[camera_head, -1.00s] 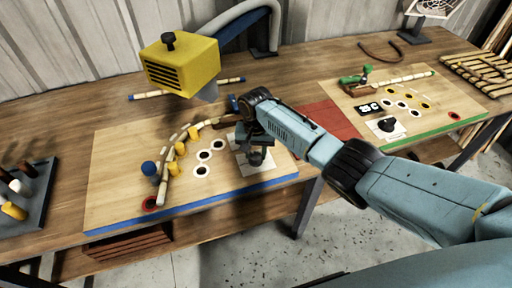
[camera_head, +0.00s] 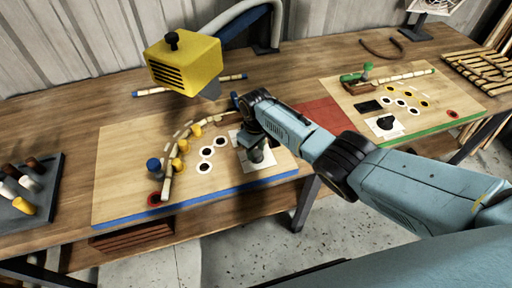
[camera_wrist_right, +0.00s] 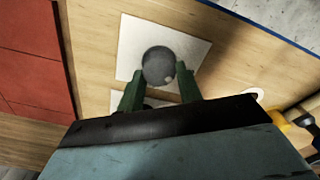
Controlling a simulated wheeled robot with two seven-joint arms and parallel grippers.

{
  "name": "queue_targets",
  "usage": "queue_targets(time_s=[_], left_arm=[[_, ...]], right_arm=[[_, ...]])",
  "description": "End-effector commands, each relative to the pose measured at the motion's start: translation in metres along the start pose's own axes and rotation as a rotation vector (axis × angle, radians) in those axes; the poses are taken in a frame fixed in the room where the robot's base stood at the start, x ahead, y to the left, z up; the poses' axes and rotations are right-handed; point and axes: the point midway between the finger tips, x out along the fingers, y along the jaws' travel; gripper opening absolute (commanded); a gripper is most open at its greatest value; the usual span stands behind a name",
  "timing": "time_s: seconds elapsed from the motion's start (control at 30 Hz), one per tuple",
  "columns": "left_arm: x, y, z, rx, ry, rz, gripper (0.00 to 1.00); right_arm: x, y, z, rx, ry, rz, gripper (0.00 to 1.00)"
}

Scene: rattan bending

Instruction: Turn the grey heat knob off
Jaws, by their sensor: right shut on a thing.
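The grey heat knob (camera_wrist_right: 158,66) sits on a square white plate (camera_wrist_right: 197,49) and shows as a round grey cap with a small pale mark in the right wrist view. In the head view the knob (camera_head: 257,156) is partly hidden under my right gripper (camera_head: 254,147) at the right end of the left board. My right gripper's green fingers (camera_wrist_right: 159,80) stand on either side of the knob and are shut on it. My left gripper is not in view.
A yellow heater (camera_head: 183,64) hangs over the left board (camera_head: 125,150). A curved rattan strip (camera_head: 170,175) lies among yellow pegs and a blue peg. The right board (camera_head: 440,100) holds a black knob (camera_head: 386,123) and a dark display (camera_head: 368,106). A peg tray (camera_head: 50,185) is at left.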

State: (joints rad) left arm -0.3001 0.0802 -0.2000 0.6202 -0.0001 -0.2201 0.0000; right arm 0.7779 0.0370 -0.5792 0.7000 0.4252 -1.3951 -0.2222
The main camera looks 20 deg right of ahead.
Motion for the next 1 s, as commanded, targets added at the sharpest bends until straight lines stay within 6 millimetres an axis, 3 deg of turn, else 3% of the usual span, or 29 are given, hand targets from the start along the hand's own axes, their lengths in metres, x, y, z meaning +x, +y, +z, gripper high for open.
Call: queue_targets(time_s=[0.4, 1.0], left_arm=[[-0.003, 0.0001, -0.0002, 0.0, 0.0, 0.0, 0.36], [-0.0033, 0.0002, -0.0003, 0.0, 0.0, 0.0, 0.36]], right_arm=[[0.0, -0.0013, 0.0002, -0.231, 0.0, -0.001, 0.12], [0.0, -0.0016, -0.0001, -0.278, 0.001, -0.001, 0.12]])
